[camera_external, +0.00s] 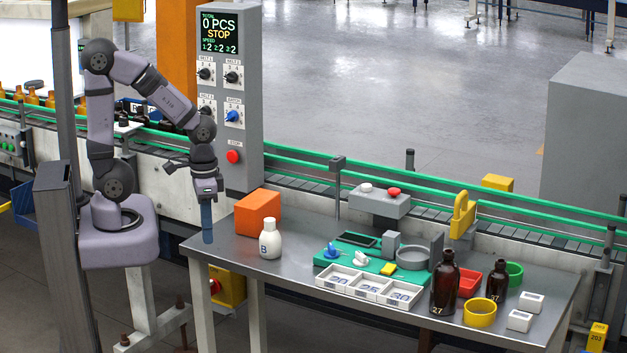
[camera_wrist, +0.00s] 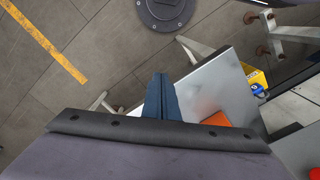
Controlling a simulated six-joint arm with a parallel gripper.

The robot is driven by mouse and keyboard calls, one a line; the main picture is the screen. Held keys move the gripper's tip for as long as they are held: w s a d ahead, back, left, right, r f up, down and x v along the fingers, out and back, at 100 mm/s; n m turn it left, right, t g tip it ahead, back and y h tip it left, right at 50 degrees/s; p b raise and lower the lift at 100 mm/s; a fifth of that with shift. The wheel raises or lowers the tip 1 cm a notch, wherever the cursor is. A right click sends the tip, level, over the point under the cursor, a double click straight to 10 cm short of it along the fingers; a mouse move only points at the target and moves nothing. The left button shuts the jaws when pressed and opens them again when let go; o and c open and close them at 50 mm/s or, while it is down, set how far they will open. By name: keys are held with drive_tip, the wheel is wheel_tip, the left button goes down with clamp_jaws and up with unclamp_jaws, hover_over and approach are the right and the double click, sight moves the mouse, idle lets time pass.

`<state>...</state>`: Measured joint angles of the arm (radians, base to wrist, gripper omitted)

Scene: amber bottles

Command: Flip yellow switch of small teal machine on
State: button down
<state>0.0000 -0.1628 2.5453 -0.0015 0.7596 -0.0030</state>
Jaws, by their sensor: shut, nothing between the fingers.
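The small teal machine (camera_external: 350,255) lies flat on the middle of the grey metal table. It carries a dark display, a blue knob (camera_external: 331,250), a grey post and a grey round dish (camera_external: 413,258). The yellow switch (camera_external: 387,269) is a small yellow block near its front edge; its position is too small to tell. My gripper (camera_external: 207,238) points down at the table's left end, well left of the machine, with its blue fingers shut and empty. The fingers also show in the wrist view (camera_wrist: 160,78); the machine does not show there.
An orange box (camera_external: 258,213) and a white bottle (camera_external: 270,239) stand between my gripper and the machine. White trays (camera_external: 367,287) sit in front of the machine. Brown bottles (camera_external: 444,283) and colored cups stand right. A grey box with a red button (camera_external: 380,202) is behind.

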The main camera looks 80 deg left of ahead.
wheel_tip(320, 180, up, 5)
drive_tip(key=w+d+f+n+t+y+b, duration=0.15)
drive_tip(key=w+y+b, duration=0.35)
drive_tip(key=w, duration=0.7)
drive_tip(key=w+d+n+t+y+b, duration=0.1)
drive_tip(key=w+d+t+y+b, duration=0.15)
drive_tip(key=w+b, duration=0.7)
drive_tip(key=w+d+r+n+t+y+b, duration=0.1)
drive_tip(key=w+d+n+t+y+b, duration=0.25)
drive_tip(key=d, duration=0.75)
drive_tip(key=w+d+r+n+t+y+b, duration=0.1)
drive_tip(key=w+d+n+t+b, duration=0.15)
drive_tip(key=w+d+t, duration=0.6)
wheel_tip(320, 180, down, 5)
drive_tip(key=s+d+g+p, duration=0.1)
drive_tip(key=s+d+g, duration=0.1)
drive_tip(key=g, duration=0.2)
drive_tip(key=shift+s, duration=0.15)
drive_tip(key=shift+n, duration=0.25)
